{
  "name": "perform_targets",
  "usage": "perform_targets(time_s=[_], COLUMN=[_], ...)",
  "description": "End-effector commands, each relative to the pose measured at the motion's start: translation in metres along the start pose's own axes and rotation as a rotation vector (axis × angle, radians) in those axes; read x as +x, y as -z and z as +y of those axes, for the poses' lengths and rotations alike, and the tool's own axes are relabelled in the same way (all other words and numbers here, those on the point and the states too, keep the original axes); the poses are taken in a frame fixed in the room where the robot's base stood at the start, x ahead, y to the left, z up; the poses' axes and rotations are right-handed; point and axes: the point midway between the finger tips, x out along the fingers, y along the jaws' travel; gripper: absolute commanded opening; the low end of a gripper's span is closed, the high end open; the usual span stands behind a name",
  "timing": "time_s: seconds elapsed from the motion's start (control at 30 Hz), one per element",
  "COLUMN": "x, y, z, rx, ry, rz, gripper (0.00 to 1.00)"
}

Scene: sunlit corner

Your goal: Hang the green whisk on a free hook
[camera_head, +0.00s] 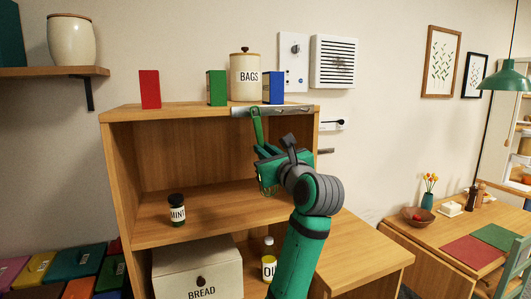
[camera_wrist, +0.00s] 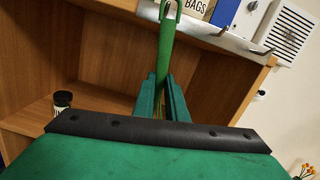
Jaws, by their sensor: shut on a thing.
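The green whisk (camera_head: 257,127) is upright in my gripper (camera_head: 264,152), handle up, with its wire loops (camera_head: 268,189) below the jaws. In the wrist view, my gripper (camera_wrist: 163,92) has its two green fingers shut on either side of the whisk handle (camera_wrist: 165,50). I cannot tell whether a hook passes through the eyelet. To its right in the wrist view, one hook (camera_wrist: 224,31) and another hook (camera_wrist: 263,51) look empty.
Above the rail stand a BAGS canister (camera_head: 245,76), a green box (camera_head: 216,88), a blue box (camera_head: 273,87) and a red box (camera_head: 149,89). A MINT jar (camera_head: 177,211) stands on the shelf (camera_head: 215,205). A BREAD box (camera_head: 197,272) is below.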

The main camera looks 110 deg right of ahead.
Motion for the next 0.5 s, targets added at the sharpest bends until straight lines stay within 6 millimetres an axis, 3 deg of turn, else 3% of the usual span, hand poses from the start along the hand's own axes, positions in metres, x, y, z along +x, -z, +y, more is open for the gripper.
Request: perform_targets(time_s=[0.5], x=[0.016], y=[0.012], z=[0.005], rx=[0.001], ry=[-0.004], rz=[-0.001], gripper=[0.00])
